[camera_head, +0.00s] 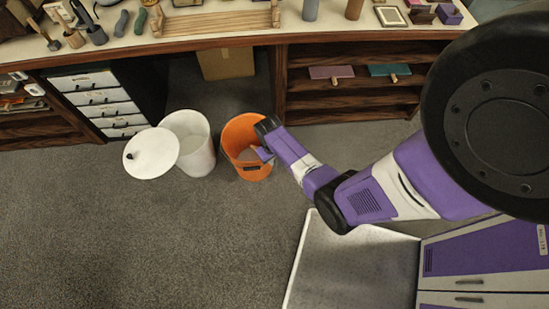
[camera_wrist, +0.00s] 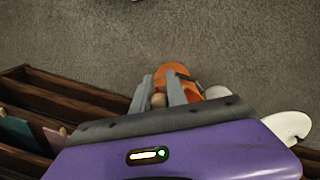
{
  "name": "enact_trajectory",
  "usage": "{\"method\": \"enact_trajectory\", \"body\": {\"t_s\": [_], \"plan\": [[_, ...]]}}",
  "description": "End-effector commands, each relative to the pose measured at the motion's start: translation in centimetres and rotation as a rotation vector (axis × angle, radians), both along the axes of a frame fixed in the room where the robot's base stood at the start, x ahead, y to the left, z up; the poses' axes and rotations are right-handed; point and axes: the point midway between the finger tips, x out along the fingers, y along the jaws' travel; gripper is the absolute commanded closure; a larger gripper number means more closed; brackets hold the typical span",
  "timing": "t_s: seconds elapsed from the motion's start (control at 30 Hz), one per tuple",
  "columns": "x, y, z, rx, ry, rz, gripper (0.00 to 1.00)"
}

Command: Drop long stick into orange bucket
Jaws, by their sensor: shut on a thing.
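The orange bucket (camera_head: 238,127) stands upright on the carpet in front of the bench, its mouth open. My gripper (camera_head: 263,154) is over the right side of its mouth. In the wrist view, my gripper (camera_wrist: 161,90) has its two grey fingers on either side of a round, tan wooden end, which appears to be the long stick (camera_wrist: 159,100) seen end-on. The orange bucket (camera_wrist: 173,70) shows just beyond the fingers.
A white bin (camera_head: 200,160) stands left of the orange bucket, with a round white lid (camera_head: 150,160) beside it. A wooden workbench (camera_head: 230,38) with tools and shelves runs along the back. A cardboard box (camera_head: 226,63) sits beneath it. The carpet in front is clear.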

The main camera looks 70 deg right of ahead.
Motion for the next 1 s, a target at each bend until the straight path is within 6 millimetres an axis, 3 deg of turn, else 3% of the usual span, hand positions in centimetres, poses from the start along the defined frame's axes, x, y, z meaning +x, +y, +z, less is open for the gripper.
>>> {"method": "enact_trajectory", "body": {"t_s": [0.03,0.3,0.8,0.83,0.93,1.0], "plan": [[0.0,0.0,-1.1,0.0,0.0,-0.001,1.0],[0.0,0.0,-3.3,0.0,0.0,-0.001,1.0],[0.0,0.0,-3.8,0.0,0.0,0.0,1.0],[0.0,0.0,-3.8,0.0,0.0,0.0,0.78],[0.0,0.0,-3.8,0.0,0.0,0.0,0.58],[0.0,0.0,-3.8,0.0,0.0,0.0,0.56]]}}
